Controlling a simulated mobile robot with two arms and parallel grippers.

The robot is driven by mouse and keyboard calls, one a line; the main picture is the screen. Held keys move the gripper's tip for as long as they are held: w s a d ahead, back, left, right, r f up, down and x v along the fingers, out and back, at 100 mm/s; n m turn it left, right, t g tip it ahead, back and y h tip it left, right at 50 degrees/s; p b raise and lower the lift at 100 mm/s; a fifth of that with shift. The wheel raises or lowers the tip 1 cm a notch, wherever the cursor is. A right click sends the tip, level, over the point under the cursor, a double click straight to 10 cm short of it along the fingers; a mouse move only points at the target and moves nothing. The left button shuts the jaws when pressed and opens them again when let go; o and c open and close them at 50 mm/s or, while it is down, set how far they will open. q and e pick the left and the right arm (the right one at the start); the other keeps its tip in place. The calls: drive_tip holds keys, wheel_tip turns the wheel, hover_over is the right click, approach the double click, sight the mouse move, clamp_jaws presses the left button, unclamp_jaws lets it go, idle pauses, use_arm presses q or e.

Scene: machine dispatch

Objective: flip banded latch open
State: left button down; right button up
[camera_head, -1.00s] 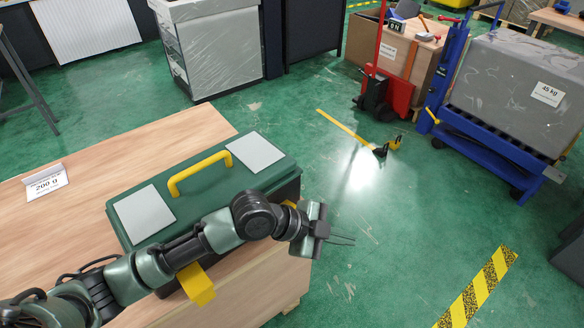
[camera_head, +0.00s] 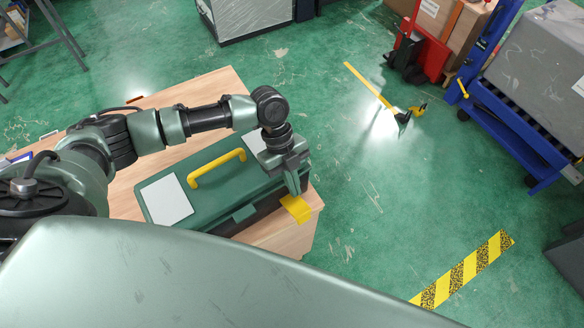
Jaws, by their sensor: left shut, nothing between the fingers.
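The green toolbox (camera_head: 215,213) stands on the wooden table, its lid shut and its yellow handle (camera_head: 216,168) upright. A yellow latch flap (camera_head: 297,208) juts out at its front right, below my left gripper. A green latch-like piece (camera_head: 244,213) is on the front edge, left of the yellow one. No band pattern can be made out on either. My left gripper (camera_head: 294,188) points down at the box's front right corner, shut and empty, close above the yellow flap. I cannot tell whether they touch. My right gripper is not in view.
The wooden table (camera_head: 222,88) has free room behind the box. Its front right edge is close to the gripper. Green floor lies beyond, with a striped floor strip (camera_head: 463,270), a red pallet truck (camera_head: 420,50) and a blue cart (camera_head: 515,120).

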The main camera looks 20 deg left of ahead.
sight(302, 214)
use_arm(q)
drive_tip(key=x, duration=0.2)
drive_tip(key=p+x, duration=0.1)
drive_tip(key=x, duration=0.3)
drive_tip(key=shift+w+f+p, duration=0.15)
drive_tip(key=shift+w+p, duration=0.15)
drive_tip(key=shift+p, duration=0.05)
drive_tip(key=shift+s+d+f, duration=0.15)
drive_tip(key=shift+s+f, duration=0.05)
drive_tip(key=shift+f, duration=0.4)
drive_tip(key=shift+w+f, duration=0.15)
drive_tip(key=shift+f, duration=0.05)
drive_tip(key=shift+b+x, duration=0.75)
drive_tip(key=shift+x, duration=0.05)
drive_tip(key=shift+s+r, duration=0.15)
drive_tip(key=shift+s, duration=0.05)
